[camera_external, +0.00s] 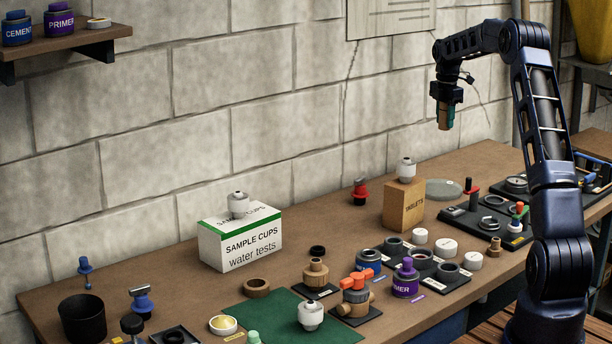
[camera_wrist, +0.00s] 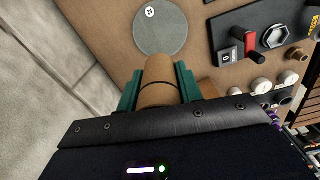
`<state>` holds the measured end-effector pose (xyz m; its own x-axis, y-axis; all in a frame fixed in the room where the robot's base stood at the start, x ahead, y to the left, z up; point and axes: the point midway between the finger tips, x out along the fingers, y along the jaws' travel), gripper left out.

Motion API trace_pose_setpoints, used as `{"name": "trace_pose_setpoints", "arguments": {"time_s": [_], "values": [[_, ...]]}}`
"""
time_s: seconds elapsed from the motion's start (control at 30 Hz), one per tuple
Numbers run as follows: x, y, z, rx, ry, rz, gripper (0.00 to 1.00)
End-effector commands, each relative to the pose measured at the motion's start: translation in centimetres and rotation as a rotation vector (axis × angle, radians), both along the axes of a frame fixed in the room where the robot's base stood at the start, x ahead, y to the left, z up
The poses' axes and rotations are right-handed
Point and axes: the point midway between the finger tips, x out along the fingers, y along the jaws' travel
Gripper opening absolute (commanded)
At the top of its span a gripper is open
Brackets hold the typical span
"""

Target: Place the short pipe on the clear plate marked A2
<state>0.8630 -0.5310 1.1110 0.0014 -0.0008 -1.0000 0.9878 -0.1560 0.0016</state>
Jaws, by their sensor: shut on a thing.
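My gripper (camera_external: 445,106) is up in the air over the back right of the bench. In the wrist view its green fingers (camera_wrist: 159,90) are shut on a short tan-brown pipe (camera_wrist: 158,70), which points away from the camera. The pipe also shows below the fingers in the external view (camera_external: 443,123), hanging about upright. A round grey disc (camera_external: 443,189) lies on the bench below and apart from the pipe. In the wrist view the disc (camera_wrist: 160,33) bears a small white round mark. I cannot read A2 on any plate.
An INLETS box (camera_external: 403,208) with a white fitting on top stands left of the disc. A black panel (camera_external: 485,222) with fittings is to its right, and a red-topped fitting (camera_external: 360,190) is near the wall. A SAMPLE CUPS box (camera_external: 240,245) stands further left.

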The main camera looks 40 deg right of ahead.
Motion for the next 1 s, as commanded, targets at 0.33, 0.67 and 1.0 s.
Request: {"name": "trace_pose_setpoints", "arguments": {"time_s": [0.33,0.67,1.0], "values": [[0.0,0.1,-7.3,0.003,0.005,0.0,0.12],[0.0,0.2,-13.7,0.001,0.003,0.001,0.12],[0.0,0.1,-16.1,0.001,0.003,0.0,0.12]]}}
